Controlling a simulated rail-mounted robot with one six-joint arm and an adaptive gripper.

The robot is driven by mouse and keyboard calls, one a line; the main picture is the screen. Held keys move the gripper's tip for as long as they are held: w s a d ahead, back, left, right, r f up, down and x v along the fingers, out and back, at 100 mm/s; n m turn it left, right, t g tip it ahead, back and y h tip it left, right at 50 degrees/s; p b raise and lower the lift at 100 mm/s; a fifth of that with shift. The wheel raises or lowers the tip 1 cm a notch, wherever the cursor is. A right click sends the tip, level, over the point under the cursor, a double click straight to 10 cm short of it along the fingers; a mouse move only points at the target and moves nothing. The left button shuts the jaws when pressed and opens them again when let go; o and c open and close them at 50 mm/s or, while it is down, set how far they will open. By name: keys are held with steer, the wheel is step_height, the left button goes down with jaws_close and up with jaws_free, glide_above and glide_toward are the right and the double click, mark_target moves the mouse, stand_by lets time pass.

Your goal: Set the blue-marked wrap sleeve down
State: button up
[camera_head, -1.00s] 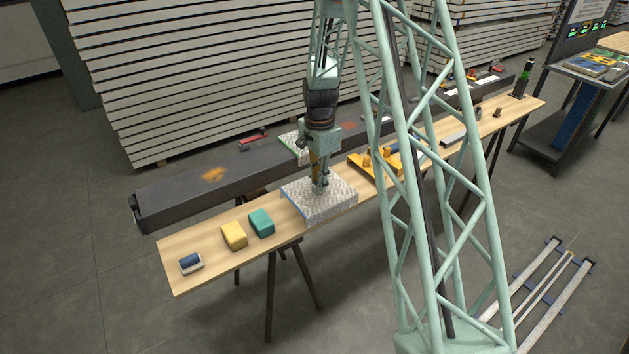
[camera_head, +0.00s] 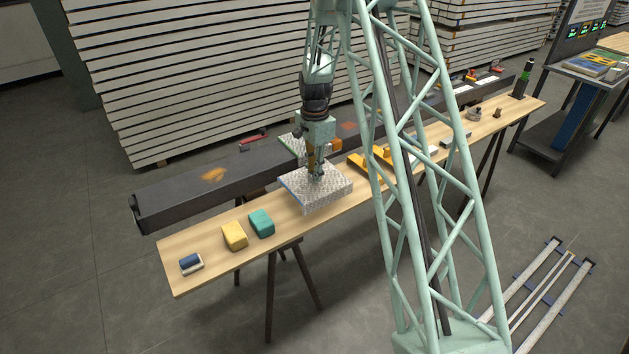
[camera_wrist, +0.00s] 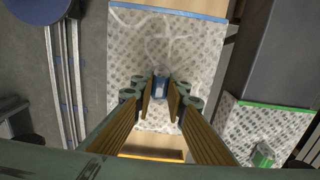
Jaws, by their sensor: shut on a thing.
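The blue-marked wrap sleeve (camera_head: 330,195) is a pale, patterned flat block with a blue edge on its left side. My gripper (camera_head: 317,180) points down at its middle and is shut on it. In the wrist view the sleeve (camera_wrist: 130,65) lies beneath my fingers, with the blue edge (camera_wrist: 170,11) at the top. A small blue grip piece (camera_wrist: 162,82) shows between the fingertips (camera_wrist: 161,97). The sleeve is over the wooden bench (camera_head: 210,262); I cannot tell whether its underside touches the wood.
A green-marked sleeve (camera_wrist: 262,122) lies across the dark beam (camera_head: 180,193) behind. Teal (camera_head: 261,222) and yellow (camera_head: 234,235) blocks and a blue-white item (camera_head: 190,263) sit on the bench to the left. Yellow tools (camera_head: 362,166) lie to the right. Bare wood shows in front of the blocks.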

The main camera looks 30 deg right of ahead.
steer(key=shift+w+f, duration=0.2)
steer(key=shift+f, duration=1.6)
steer(key=shift+f+b, duration=0.2)
steer(key=shift+b, duration=0.1)
steer(key=o, duration=0.9)
steer(key=shift+c, duration=0.2)
steer(key=shift+r, duration=0.25)
steer(key=shift+r+p, duration=0.6)
steer(key=shift+r, duration=5.35)
